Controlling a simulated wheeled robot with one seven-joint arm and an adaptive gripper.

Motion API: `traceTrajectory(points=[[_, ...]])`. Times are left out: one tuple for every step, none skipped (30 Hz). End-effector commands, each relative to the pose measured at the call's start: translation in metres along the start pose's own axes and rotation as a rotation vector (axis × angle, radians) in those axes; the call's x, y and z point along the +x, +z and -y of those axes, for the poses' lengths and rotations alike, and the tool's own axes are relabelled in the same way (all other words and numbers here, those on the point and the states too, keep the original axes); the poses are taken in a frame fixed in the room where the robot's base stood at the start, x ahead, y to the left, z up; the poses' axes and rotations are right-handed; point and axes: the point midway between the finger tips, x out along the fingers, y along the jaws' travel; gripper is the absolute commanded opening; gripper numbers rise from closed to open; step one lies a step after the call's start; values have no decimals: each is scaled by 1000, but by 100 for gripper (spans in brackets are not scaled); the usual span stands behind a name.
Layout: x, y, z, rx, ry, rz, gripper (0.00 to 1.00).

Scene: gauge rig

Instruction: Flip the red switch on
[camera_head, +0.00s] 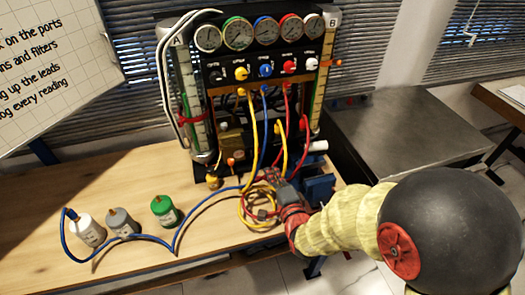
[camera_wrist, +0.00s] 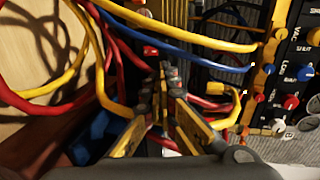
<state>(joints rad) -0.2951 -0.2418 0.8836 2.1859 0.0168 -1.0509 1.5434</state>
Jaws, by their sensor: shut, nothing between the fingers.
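My gripper (camera_head: 272,178) is low in front of the gauge rig, among the hoses. In the wrist view its fingers (camera_wrist: 165,72) are together and hold nothing. A small red piece (camera_wrist: 150,51) shows just beyond the fingertips; it may be the red switch, but its shape and position are too small to read. A gap or contact between it and the fingertips cannot be told. In the head view I cannot make out a switch near my gripper. A red knob (camera_head: 289,67) on the rig's panel is well above my gripper.
Yellow (camera_head: 253,130), blue and red hoses hang close around my gripper. A coiled yellow hose (camera_head: 246,212) lies on the wooden bench (camera_head: 120,180). White (camera_head: 88,229), grey (camera_head: 122,222) and green (camera_head: 165,211) canisters stand at left. A grey metal table (camera_head: 405,125) is at right.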

Motion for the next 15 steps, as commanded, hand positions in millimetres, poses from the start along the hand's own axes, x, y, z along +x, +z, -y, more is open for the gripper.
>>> traceTrajectory(points=[[0, 0, 0, 13, 0, 0, 0], [0, 0, 0, 18, 1, 0, 0], [0, 0, 0, 23, 1, 0, 0], [0, 0, 0, 25, 1, 0, 0], [0, 0, 0, 25, 1, 0, 0], [0, 0, 0, 25, 2, 0, 0], [0, 0, 0, 25, 2, 0, 0], [0, 0, 0, 24, 2, 0, 0], [0, 0, 0, 24, 2, 0, 0], [0, 0, 0, 24, 2, 0, 0], [0, 0, 0, 24, 2, 0, 0], [0, 0, 0, 23, 2, 0, 0], [1, 0, -1, 23, 2, 0, 0], [3, 0, -1, 23, 2, 0, 0], [5, 0, -1, 23, 2, 0, 0]])
